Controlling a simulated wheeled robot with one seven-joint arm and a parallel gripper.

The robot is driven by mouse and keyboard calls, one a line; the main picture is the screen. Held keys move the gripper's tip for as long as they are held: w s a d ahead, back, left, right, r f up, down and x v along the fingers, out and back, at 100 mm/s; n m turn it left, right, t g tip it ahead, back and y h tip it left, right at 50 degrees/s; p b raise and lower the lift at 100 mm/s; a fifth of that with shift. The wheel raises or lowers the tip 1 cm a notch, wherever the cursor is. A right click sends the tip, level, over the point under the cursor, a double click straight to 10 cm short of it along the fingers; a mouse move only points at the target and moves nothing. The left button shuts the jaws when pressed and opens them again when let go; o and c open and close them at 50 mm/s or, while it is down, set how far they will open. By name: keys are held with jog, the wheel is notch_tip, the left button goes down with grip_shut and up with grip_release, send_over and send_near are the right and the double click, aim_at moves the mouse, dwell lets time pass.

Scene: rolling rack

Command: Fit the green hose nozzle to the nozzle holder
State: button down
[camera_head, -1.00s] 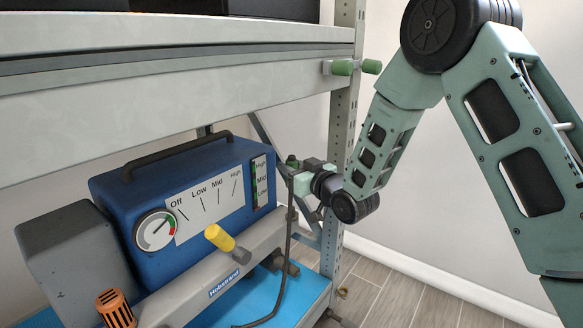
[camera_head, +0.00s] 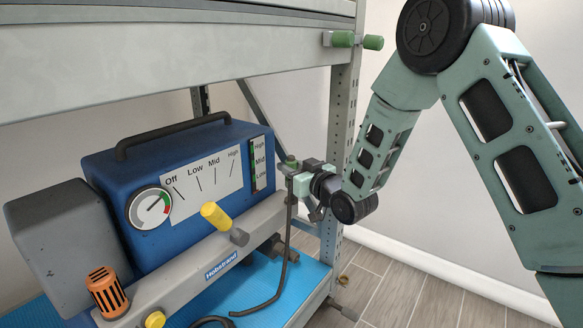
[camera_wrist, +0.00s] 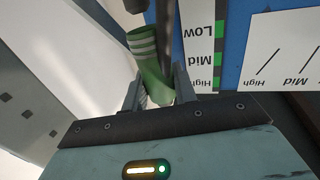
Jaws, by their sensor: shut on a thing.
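My gripper (camera_head: 299,176) is shut on the green hose nozzle (camera_head: 291,163), beside the right end of the blue machine. In the wrist view, the nozzle (camera_wrist: 149,66) is a green cylinder with pale stripes, between my two fingers (camera_wrist: 157,88). A thin dark hose (camera_head: 287,225) hangs from the nozzle area down to the blue shelf mat. I cannot tell for sure which part is the nozzle holder.
The blue machine (camera_head: 190,215) has a gauge and a Low/Mid/High strip. A grey bar (camera_head: 190,268) with a yellow knob (camera_head: 214,215) runs before it. An orange slotted part (camera_head: 106,291) stands at left. The rack upright (camera_head: 341,130) is close to my gripper.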

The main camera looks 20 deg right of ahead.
jog(key=shift+f+b, duration=1.65)
jog(key=shift+f, duration=0.45)
jog(key=c, duration=1)
grip_release()
jog(key=shift+c, duration=0.2)
jog(key=p+v, duration=1.1)
jog(key=v, duration=0.6)
jog(key=shift+s, duration=0.15)
jog(key=shift+d, duration=0.1)
